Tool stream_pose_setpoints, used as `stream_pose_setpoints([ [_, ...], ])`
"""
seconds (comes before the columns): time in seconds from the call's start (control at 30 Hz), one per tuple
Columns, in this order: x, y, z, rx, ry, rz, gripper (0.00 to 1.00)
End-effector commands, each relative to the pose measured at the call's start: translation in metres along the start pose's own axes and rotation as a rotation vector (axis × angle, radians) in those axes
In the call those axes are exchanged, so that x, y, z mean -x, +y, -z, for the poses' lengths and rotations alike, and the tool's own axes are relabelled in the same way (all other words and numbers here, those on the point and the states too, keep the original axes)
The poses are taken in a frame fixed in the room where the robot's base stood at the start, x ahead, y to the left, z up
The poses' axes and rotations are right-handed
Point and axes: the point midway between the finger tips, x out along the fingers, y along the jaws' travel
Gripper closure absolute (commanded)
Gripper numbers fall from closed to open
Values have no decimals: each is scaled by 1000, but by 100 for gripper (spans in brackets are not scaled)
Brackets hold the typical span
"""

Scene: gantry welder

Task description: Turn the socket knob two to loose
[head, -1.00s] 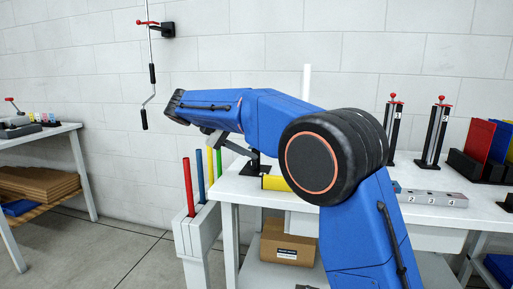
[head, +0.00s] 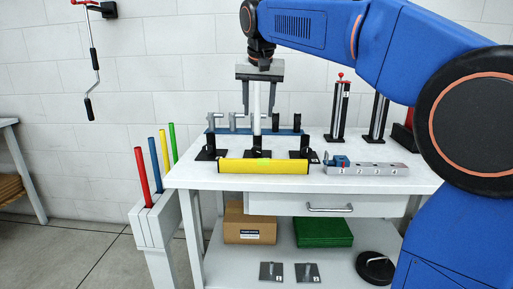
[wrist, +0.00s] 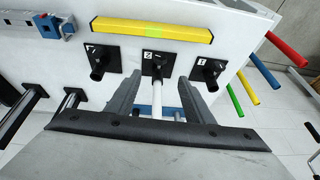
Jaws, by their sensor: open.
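Three black sockets stand in a row on the white workbench (head: 400,183). The middle one, socket two (head: 257,153), carries a "2" label and a short black round knob-like part, clearer in the wrist view (wrist: 157,68). A tall white rod (head: 257,100) rises upright at socket two; the wrist view shows it from above (wrist: 157,100). My gripper (head: 258,110) points down above socket two, with its fingers apart on either side of the rod. In the wrist view my gripper (wrist: 160,92) frames the rod with gaps to both fingers. Which part turns is unclear.
A yellow bar (head: 264,166) lies before the sockets. The neighbouring sockets (head: 211,150) (head: 300,150) stand close on both sides. Behind is a blue rack (head: 225,131) with upright pegs. A numbered grey block (head: 375,169) lies right; coloured rods (head: 142,172) stand left of the bench.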

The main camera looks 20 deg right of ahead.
Motion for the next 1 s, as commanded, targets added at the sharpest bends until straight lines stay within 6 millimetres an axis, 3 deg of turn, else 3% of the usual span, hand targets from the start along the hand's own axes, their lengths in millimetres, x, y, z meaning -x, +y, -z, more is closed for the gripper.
stream_pose_setpoints([
  [0.13, 1, 2, 0, -13, 7, 23, 52],
  [0.27, -13, 2, 0, -12, 6, 21, 52],
  [1.0, -140, -1, 1, -12, 5, 19, 52],
])
